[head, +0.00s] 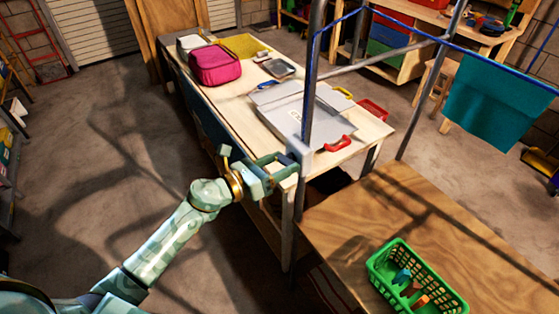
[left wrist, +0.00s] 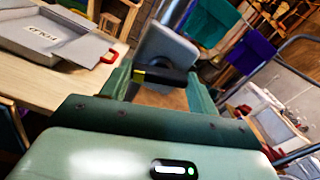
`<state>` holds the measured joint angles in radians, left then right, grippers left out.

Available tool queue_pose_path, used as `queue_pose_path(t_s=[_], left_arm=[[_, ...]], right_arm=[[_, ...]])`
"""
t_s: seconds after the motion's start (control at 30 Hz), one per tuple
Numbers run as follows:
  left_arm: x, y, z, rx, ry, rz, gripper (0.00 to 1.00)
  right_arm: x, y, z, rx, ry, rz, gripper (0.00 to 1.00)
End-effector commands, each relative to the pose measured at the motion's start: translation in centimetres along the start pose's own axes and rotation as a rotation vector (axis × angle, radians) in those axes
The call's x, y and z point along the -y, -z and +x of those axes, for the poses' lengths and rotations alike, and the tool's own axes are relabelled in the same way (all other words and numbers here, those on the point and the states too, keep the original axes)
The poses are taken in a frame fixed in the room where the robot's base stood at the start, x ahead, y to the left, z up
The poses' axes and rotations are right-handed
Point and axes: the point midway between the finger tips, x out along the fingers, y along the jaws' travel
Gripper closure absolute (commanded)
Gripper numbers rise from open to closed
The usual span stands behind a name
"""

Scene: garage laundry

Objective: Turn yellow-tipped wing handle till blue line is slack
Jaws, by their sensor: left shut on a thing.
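The wing handle (left wrist: 165,76) is a dark bar with a yellow tip at its left end in the left wrist view. It sits in front of a grey plate (left wrist: 168,50), which shows in the head view as a pale block on a metal post (head: 308,100). My left gripper (head: 283,168) is at this block, its green fingers (left wrist: 160,88) on either side of the handle and shut on it. In the head view the fingers mostly hide the handle. The blue line (head: 410,29) runs from the post top to the right and looks straight. My right gripper is not in view.
A teal cloth (head: 500,100) hangs from the blue line. A workbench (head: 205,92) behind holds a pink bag (head: 215,64) and a grey case (head: 300,112). A wooden table (head: 430,205) at lower right bears a green basket (head: 388,290) of pegs. Floor at left is clear.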

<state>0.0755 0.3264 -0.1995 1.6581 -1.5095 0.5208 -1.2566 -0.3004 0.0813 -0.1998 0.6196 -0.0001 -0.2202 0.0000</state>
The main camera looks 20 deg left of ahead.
Motion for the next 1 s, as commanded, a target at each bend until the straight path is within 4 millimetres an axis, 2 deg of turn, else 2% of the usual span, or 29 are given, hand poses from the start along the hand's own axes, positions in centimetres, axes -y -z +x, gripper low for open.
queue_pose_path(t_s=[1.0], left_arm=[[0.0,-0.2,0.0,-0.001,-0.003,-0.964,0.63]], right_arm=[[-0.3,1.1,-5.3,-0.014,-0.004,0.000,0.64]])
